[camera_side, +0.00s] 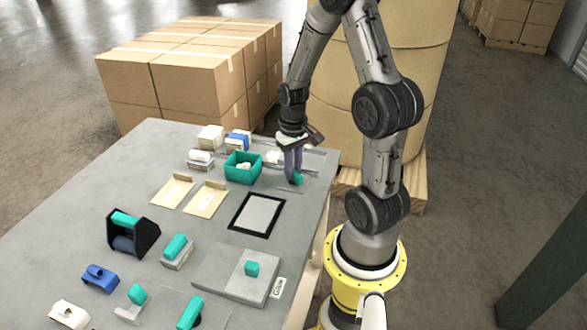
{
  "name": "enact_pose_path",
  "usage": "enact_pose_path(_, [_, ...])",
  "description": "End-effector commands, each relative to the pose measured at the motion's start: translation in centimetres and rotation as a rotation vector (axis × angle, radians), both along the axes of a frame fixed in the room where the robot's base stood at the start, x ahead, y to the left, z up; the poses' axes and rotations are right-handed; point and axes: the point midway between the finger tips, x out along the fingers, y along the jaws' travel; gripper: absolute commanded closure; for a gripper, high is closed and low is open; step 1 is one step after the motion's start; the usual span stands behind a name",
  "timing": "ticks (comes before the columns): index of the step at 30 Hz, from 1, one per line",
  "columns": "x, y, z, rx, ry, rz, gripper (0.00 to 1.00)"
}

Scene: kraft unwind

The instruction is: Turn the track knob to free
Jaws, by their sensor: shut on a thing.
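My gripper (294,172) points down at the far right part of the grey table (160,150). Its fingers are shut on a small teal knob (299,178), which shows only in part between and beside them. The knob sits at a flat grey plate near the table's right edge. The fingers hide most of it, so I cannot tell which way it is turned. No wording naming the track or free position is readable here.
A teal bin (233,172) stands left of my gripper. A black-framed pad (241,230) lies nearer. Another teal knob (251,269) stands on a grey block with a small label (277,288). Several small fixtures fill the near left, and cartons (185,75) stand behind the table.

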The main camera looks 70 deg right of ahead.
Motion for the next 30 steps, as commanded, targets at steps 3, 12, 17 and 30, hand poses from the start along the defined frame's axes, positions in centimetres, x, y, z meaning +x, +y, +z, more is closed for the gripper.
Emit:
enact_pose_path(3, [0.08, -0.06, 0.15, -0.002, -0.002, -0.112, 1.00])
enact_pose_path(12, [0.09, -0.06, 0.15, -0.002, -0.004, -0.397, 1.00])
enact_pose_path(17, [0.08, -0.07, 0.14, -0.002, -0.004, -0.542, 1.00])
enact_pose_path(30, [0.08, -0.08, 0.16, -0.002, -0.003, -0.825, 1.00])
